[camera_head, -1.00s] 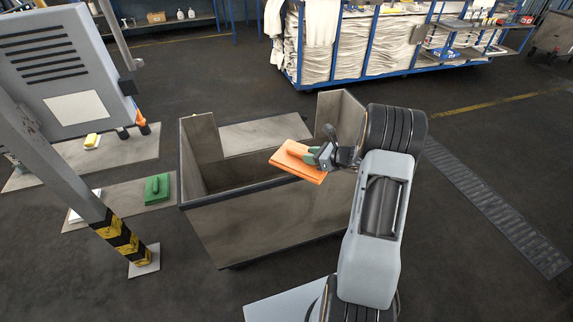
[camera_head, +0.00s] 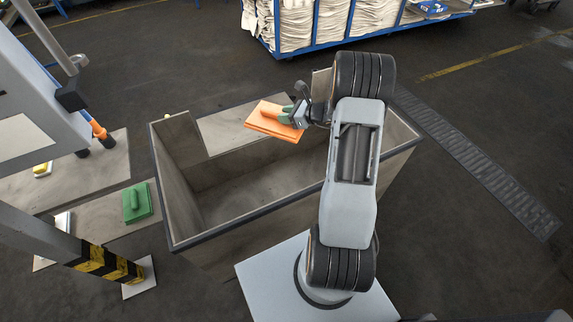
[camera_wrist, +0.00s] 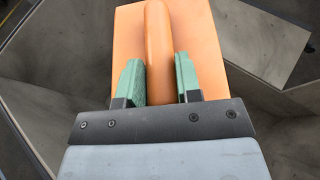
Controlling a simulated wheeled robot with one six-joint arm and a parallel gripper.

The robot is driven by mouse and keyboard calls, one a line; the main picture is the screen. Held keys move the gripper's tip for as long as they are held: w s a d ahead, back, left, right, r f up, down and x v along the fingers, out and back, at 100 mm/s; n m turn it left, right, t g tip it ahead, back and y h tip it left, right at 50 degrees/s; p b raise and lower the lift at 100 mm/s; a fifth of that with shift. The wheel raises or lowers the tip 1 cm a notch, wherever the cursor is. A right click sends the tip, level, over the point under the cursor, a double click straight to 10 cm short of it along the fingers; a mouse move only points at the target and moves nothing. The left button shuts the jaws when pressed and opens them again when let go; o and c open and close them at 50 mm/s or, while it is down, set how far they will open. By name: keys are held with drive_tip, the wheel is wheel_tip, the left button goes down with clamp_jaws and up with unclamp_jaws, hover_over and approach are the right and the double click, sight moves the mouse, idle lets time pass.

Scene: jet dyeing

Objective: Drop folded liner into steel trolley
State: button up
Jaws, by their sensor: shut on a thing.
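The folded liner is an orange flat pad with a raised ridge (camera_head: 268,124); in the wrist view the orange liner (camera_wrist: 205,55) fills the top centre. My gripper (camera_head: 288,115) is shut on the ridge, and its two green fingers (camera_wrist: 160,85) stand on either side of it. The steel trolley (camera_head: 250,222) is a grey open-topped box with a cut-down section in its far wall. The liner is held above the trolley's opening, toward its far side. The trolley's visible floor looks empty; my arm hides its right part.
A green block with a handle (camera_head: 137,202) lies on a floor plate at left. A yellow-and-black striped post (camera_head: 105,262) stands near the trolley's left front. A blue-framed cart of white cloth (camera_head: 330,25) stands behind. Open floor lies to the right.

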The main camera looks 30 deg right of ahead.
sight(286, 126)
drive_tip(key=shift+f+b, duration=1.45)
drive_tip(key=shift+f, duration=1.15)
drive_tip(key=o, duration=1.1)
drive_tip(key=shift+c, duration=0.2)
drive_tip(key=shift+s, duration=0.1)
drive_tip(key=b+v, duration=0.1)
drive_tip(key=v, duration=1.2)
drive_tip(key=shift+s+d+r, duration=0.2)
drive_tip(key=shift+s+r, duration=0.05)
drive_tip(key=shift+r, duration=0.05)
